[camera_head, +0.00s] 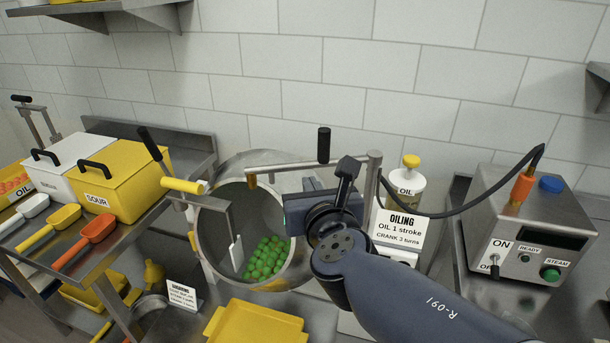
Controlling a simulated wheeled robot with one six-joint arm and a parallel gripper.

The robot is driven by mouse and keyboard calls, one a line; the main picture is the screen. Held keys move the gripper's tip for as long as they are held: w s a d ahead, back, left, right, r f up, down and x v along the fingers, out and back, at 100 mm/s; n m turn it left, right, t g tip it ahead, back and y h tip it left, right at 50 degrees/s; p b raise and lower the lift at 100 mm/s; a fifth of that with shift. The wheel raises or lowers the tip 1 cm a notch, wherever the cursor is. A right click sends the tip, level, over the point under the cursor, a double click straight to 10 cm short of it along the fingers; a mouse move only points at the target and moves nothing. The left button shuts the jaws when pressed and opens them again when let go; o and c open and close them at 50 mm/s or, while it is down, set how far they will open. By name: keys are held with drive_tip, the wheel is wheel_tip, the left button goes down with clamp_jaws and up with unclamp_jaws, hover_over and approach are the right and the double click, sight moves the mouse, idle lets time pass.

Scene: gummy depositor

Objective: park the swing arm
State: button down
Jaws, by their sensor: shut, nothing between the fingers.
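The swing arm (290,166) is a thin metal bar running left from an upright post (374,185). A black upright knob (323,145) stands on it. Its brass-coloured tip (251,181) hangs over the mouth of the round metal drum (208,228). My gripper (290,210) is just below the bar, in front of the drum's right side. It is shut and empty. Its fingertips are mostly hidden by its own body and wrist, so I cannot tell whether it touches anything.
Green gummies (267,258) lie in the drum. An oil bottle (404,185) and an OILING sign (401,227) stand behind my wrist. A steam box (520,225) with a cable is at the right.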

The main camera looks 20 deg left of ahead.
sight(302, 166)
drive_tip(key=x, duration=0.6)
drive_tip(key=shift+w+a, duration=0.2)
drive_tip(key=shift+w, duration=0.05)
drive_tip(key=shift+w, duration=0.1)
